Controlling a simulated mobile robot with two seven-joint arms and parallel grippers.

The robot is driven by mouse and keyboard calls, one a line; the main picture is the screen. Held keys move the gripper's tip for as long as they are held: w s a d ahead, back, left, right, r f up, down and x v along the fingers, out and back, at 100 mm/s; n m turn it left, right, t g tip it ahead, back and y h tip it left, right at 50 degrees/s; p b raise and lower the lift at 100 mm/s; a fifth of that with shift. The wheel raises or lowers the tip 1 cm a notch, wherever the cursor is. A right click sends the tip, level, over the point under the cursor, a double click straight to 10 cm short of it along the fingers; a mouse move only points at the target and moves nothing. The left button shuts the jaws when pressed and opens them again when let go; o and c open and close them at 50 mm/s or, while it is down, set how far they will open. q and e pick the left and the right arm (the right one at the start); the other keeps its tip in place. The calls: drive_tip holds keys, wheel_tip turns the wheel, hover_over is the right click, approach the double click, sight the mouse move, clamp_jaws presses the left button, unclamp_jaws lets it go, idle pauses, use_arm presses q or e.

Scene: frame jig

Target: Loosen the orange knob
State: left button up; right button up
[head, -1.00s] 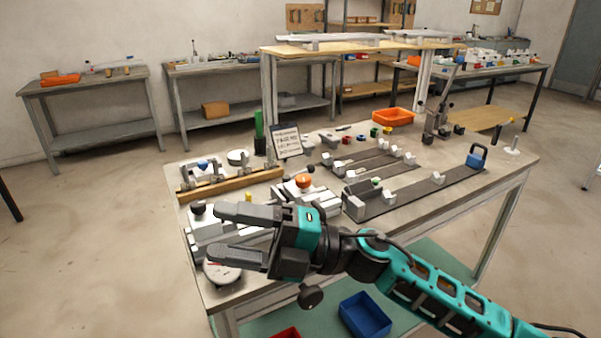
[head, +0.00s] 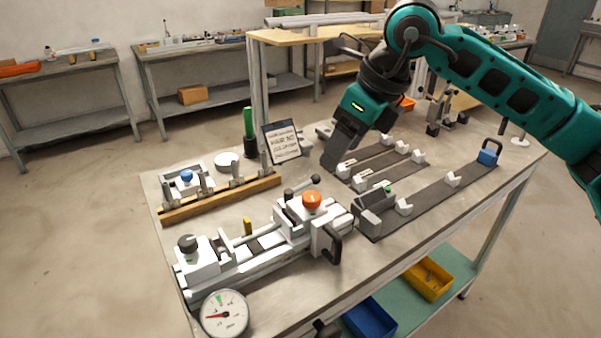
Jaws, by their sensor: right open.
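The orange knob (head: 312,200) sits on top of a white block on the grey and white jig (head: 262,243), in the middle of the table. A black knob (head: 187,243) is on the jig's left block. My right gripper (head: 335,160) comes in from the right and points down and left, above and behind the orange knob. It is open, apart from the knob and holds nothing I can see; its fingers overlap in this view. My left gripper is out of view.
A dial gauge (head: 224,313) stands at the jig's front left end. A wooden rail (head: 222,198) with clamps lies behind the jig. A sign (head: 283,142) and a green cylinder (head: 248,122) stand at the back. Dark strips (head: 428,196) with white blocks lie to the right.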

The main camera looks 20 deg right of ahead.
sight(313, 196)
drive_tip(key=x, duration=1.2)
drive_tip(key=shift+w+f, duration=0.25)
drive_tip(key=shift+f, duration=0.1)
drive_tip(key=c, duration=1.1)
